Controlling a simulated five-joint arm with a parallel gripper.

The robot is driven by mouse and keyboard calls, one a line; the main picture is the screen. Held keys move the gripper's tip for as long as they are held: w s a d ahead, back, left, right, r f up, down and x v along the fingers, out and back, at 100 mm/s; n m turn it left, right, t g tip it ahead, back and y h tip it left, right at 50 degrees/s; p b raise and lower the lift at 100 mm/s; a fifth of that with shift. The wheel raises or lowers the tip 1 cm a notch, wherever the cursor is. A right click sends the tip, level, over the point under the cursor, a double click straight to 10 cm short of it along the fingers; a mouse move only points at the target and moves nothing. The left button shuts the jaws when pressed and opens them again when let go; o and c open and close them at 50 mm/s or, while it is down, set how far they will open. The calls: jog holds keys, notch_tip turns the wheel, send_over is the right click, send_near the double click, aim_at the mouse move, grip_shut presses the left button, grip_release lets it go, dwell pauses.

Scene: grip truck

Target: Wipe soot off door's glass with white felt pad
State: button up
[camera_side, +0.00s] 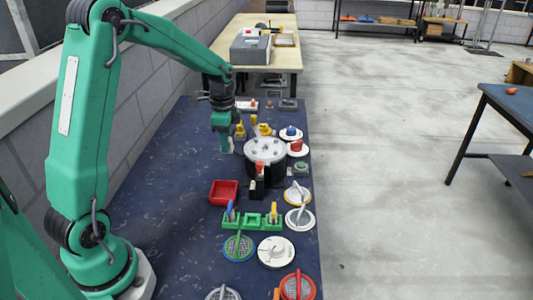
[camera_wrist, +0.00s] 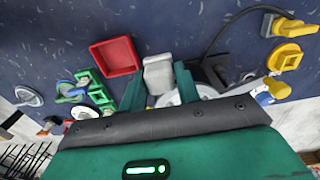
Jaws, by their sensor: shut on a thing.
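My gripper (camera_side: 225,136) hangs fingers-down above the blue mat, left of a round white-topped drum (camera_side: 266,149). In the wrist view my gripper (camera_wrist: 160,82) has its two green fingers on either side of a pale grey-white block (camera_wrist: 158,70), shut on it; this looks like the white felt pad. I cannot make out a door with glass or any soot in either view. The drum is partly hidden behind the fingers in the wrist view.
A red square tray (camera_side: 223,192) lies on the mat in front of the drum, with a green holder (camera_side: 252,221) nearer. Several round discs with handles line the right side. Yellow pieces (camera_side: 262,127) stand behind the drum. The mat's left part (camera_side: 175,200) is clear.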

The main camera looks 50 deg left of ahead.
jog(key=w+d+r, duration=0.7)
jog(key=w+d, duration=0.1)
send_over(264, 155)
jog(key=shift+w+f, duration=0.15)
jog(key=shift+f, duration=2.9)
jog(key=shift+w+a+f, duration=0.1)
jog(key=shift+a+f, duration=0.05)
jog(key=shift+f, duration=0.75)
jog(key=shift+w+a, duration=0.6)
jog(key=shift+c, duration=0.3)
jog(key=shift+w+a, duration=1.6)
jog(key=shift+s+d, duration=2.35)
notch_tip(264, 155, up, 8)
jog(key=shift+a, duration=0.1)
